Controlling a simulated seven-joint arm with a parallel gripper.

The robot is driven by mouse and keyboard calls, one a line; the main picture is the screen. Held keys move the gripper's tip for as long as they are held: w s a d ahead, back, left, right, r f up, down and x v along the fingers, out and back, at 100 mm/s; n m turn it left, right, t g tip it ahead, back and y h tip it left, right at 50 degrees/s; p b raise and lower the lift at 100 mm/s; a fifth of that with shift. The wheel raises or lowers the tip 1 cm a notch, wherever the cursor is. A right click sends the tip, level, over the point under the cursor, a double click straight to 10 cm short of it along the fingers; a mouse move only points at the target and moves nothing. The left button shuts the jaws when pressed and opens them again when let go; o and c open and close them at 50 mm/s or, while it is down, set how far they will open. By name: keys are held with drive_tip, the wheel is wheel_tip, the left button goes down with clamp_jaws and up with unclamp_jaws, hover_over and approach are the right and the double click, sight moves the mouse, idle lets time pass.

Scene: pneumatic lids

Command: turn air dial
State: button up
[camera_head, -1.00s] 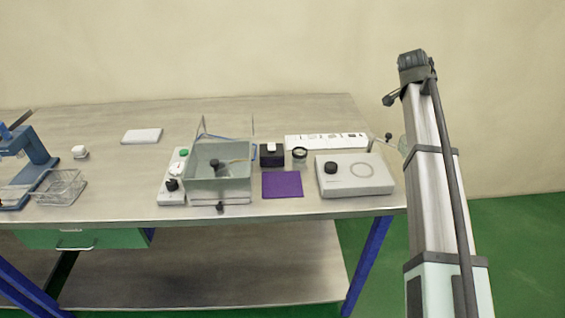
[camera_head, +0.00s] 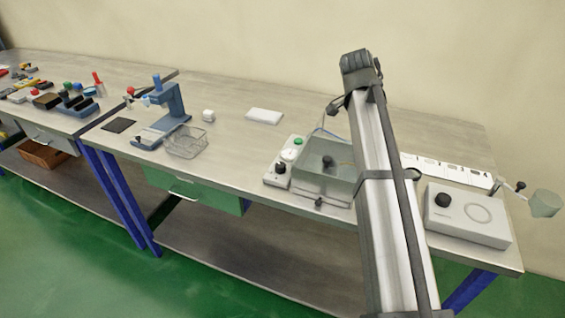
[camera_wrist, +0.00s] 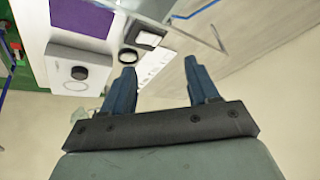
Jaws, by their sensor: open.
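A narrow white panel (camera_head: 272,180) stands at the left of a clear tank on the bench. It carries a green button (camera_head: 298,140), a white round gauge (camera_head: 290,154) and a black dial (camera_head: 281,168). A second black knob (camera_head: 443,200) sits on a white box (camera_head: 468,228) with a ring mark at the right; this box also shows in the wrist view (camera_wrist: 72,55). My gripper (camera_wrist: 159,64) is open and empty in the wrist view, its blue fingers apart above the bench. The narrow panel cannot be made out there. My fingers are not visible in the head view.
The clear tank (camera_head: 318,184) stands beside the panel, partly behind my arm. A purple mat (camera_wrist: 82,17) and a white-topped black block (camera_wrist: 148,38) show in the wrist view.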

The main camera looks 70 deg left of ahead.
drive_tip(key=shift+n, duration=0.8)
drive_tip(key=s+a, duration=0.1)
drive_tip(key=s, duration=0.3)
drive_tip(key=s+a, duration=0.2)
drive_tip(key=s, duration=0.3)
drive_tip(key=s+a, duration=0.2)
drive_tip(key=s, duration=0.2)
drive_tip(key=shift+s, duration=0.2)
drive_tip(key=n+g, duration=0.1)
drive_tip(key=n, duration=0.1)
approach(280, 165)
drive_tip(key=v, duration=0.5)
drive_tip(key=shift+y, duration=0.3)
drive_tip(key=x, duration=1.3)
drive_tip(key=shift+w+d+f, duration=0.2)
drive_tip(key=shift+d+f, duration=0.05)
drive_tip(key=shift+f, duration=0.15)
drive_tip(key=c, duration=1)
